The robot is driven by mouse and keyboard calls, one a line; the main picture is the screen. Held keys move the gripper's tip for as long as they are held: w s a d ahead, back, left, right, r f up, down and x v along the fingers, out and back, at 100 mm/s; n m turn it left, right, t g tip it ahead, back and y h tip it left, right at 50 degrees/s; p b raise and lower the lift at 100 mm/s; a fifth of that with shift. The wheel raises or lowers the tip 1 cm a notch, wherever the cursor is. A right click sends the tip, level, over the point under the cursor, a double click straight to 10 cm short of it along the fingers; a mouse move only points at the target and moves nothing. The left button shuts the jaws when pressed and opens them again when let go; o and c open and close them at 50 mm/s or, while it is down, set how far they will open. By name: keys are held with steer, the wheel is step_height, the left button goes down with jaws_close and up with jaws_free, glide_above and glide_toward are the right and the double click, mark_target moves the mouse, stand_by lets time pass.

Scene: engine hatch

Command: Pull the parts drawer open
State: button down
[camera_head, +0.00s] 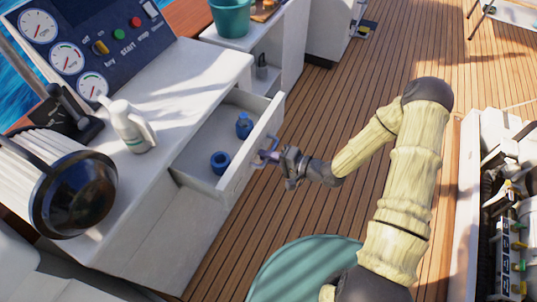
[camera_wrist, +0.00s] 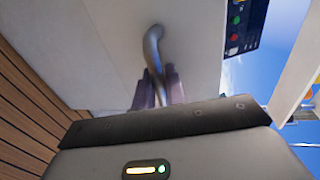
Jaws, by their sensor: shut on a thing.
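The parts drawer (camera_head: 196,182) is pulled out from the white cabinet below the console in the head view. Its front panel (camera_head: 252,148) stands well apart from the cabinet, and a blue bottle (camera_head: 244,125) and a blue ring-shaped part (camera_head: 220,162) lie inside. My gripper (camera_head: 270,157) is at the outer side of the front panel, shut on the drawer handle. In the wrist view the curved metal handle (camera_wrist: 152,45) runs down between the fingers of my gripper (camera_wrist: 158,92). Its lower end is hidden behind my gripper.
A gauge panel (camera_head: 85,45) is at the upper left. A teal bucket (camera_head: 231,17) stands on a further cabinet. An open hatch with engine parts (camera_head: 506,240) is at the right. Wooden deck (camera_head: 330,110) beside the drawer is clear.

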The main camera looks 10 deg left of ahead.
steer(key=c, duration=1.5)
jaws_free()
steer(key=shift+c, duration=0.2)
steer(key=shift+d, duration=0.1)
steer(key=p+v, duration=0.1)
steer(key=v, duration=1.6)
steer(key=shift+s, duration=0.25)
